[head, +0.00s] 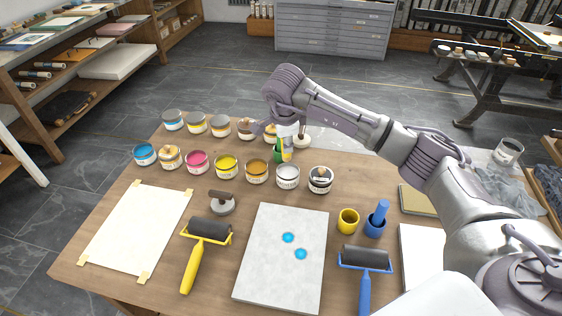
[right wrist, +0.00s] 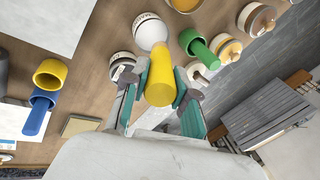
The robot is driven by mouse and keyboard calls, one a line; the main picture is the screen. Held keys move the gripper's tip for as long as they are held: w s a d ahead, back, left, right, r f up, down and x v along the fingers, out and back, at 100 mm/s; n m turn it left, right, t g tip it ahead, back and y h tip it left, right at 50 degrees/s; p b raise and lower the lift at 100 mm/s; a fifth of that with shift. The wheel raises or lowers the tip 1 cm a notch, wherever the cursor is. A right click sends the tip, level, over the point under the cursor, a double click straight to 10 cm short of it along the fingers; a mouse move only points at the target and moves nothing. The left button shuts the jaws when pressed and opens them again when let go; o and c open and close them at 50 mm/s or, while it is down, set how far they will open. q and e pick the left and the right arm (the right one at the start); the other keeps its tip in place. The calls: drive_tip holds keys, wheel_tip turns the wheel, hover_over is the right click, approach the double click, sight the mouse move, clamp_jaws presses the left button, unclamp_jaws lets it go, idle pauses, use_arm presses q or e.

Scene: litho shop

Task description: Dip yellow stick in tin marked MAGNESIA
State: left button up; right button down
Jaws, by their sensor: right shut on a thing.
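In the head view, my right gripper (head: 286,138) is over the back of the table, behind the front row of tins. A tin with white contents (head: 288,176) stands in that row; it also shows in the right wrist view (right wrist: 149,28). There the stick's head overlaps the tin's near edge; I cannot tell whether it touches the contents. The tin's lettering is too small to read surely. My left gripper is not in view.
A green cup with a green stick (right wrist: 195,43) stands close to the held stick. The yellow cup (head: 348,220) is empty; the blue cup (head: 376,226) holds a blue stick. Several tins crowd around. A grey slab (head: 280,270) with two blue spots and rollers lie in front.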

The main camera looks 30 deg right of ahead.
sight(287, 156)
drive_tip(key=shift+w+d+m, duration=0.25)
drive_tip(key=shift+w+m, duration=0.05)
drive_tip(key=shift+m, duration=0.1)
drive_tip(key=shift+f, duration=0.15)
drive_tip(key=shift+f+b, duration=0.45)
drive_tip(key=shift+f, duration=0.05)
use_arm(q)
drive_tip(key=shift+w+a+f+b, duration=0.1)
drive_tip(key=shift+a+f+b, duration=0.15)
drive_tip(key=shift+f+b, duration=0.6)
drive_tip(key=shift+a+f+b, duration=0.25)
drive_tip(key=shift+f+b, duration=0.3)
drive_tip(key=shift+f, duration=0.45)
use_arm(e)
drive_tip(key=shift+f, duration=2.4)
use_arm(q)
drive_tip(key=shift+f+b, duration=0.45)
use_arm(e)
drive_tip(key=shift+f, duration=0.6)
